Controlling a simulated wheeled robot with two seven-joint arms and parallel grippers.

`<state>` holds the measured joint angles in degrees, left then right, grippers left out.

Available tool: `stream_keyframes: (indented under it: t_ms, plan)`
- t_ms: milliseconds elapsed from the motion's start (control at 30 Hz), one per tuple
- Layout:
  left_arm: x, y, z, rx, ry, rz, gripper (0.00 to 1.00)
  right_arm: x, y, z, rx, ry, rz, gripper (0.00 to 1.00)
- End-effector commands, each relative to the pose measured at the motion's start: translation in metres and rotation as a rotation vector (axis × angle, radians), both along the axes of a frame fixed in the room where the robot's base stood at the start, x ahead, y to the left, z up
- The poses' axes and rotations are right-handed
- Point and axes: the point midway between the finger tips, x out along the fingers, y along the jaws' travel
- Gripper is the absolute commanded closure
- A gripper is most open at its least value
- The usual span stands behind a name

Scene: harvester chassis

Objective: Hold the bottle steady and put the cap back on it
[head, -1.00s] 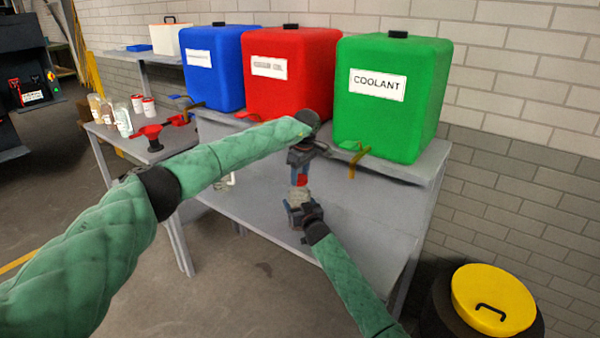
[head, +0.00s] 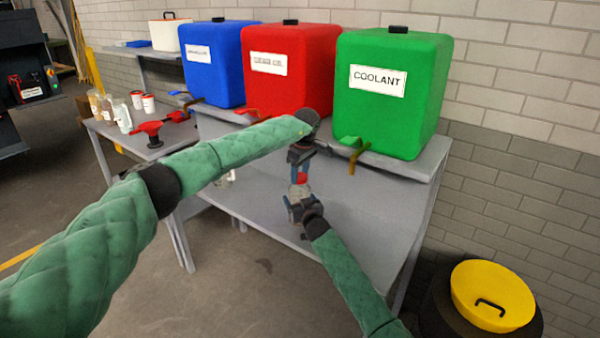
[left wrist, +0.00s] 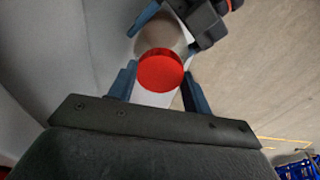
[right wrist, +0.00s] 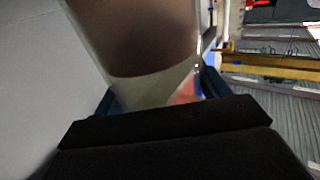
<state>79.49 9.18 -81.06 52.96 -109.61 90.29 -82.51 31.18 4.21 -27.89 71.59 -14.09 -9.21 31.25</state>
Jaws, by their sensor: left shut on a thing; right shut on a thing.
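My left gripper (head: 301,170) points down above the work table and is shut on the red cap (head: 302,179). The cap also shows between its fingers in the left wrist view (left wrist: 161,71). My right gripper (head: 300,203) is just below it, shut on the bottle (head: 299,191). In the right wrist view the bottle (right wrist: 145,40) is clear, with brown contents, and fills the space between the fingers. In the left wrist view the cap overlaps the bottle (left wrist: 164,34) and hides its mouth. I cannot tell whether the cap touches it.
Blue (head: 215,75), red (head: 290,80) and green (head: 392,105) tanks stand on a raised shelf behind, their taps sticking out in front. Cups and bottles stand on a side table (head: 150,148) at left. A yellow-lidded drum (head: 492,296) stands at right. The lower tabletop is mostly clear.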

Motion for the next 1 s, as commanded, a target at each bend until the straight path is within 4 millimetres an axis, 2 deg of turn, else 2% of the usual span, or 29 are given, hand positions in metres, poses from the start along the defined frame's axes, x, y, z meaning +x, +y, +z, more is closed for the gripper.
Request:
stream_keyframes:
  t_ms: [333, 367, 500, 667, 1000]
  plan:
    - [-0.0001, 0.0, -0.006, 0.0, 0.0, 0.001, 0.72, -0.0001, -0.0001, -0.0004, 0.0, 0.001, 0.0, 0.66]
    - [-0.0001, 0.0, -0.0059, 0.0, 0.0, 0.0, 0.72, -0.0001, -0.0001, -0.0003, 0.0, 0.0, 0.0, 0.89]
    - [-0.0001, 0.0003, -0.0054, 0.0, 0.0, -0.042, 0.72, -0.0001, -0.0001, -0.0004, 0.0, 0.001, 0.0, 0.89]
    - [-0.0004, 0.0008, -0.0048, 0.0, 0.0, -0.237, 0.72, 0.0, -0.0002, -0.0004, 0.0, 0.001, 0.0, 0.89]
    - [-0.0009, 0.0025, -0.0051, 0.0, 0.0, -0.737, 0.72, 0.0, -0.0002, -0.0006, 0.0, 0.001, 0.0, 0.89]
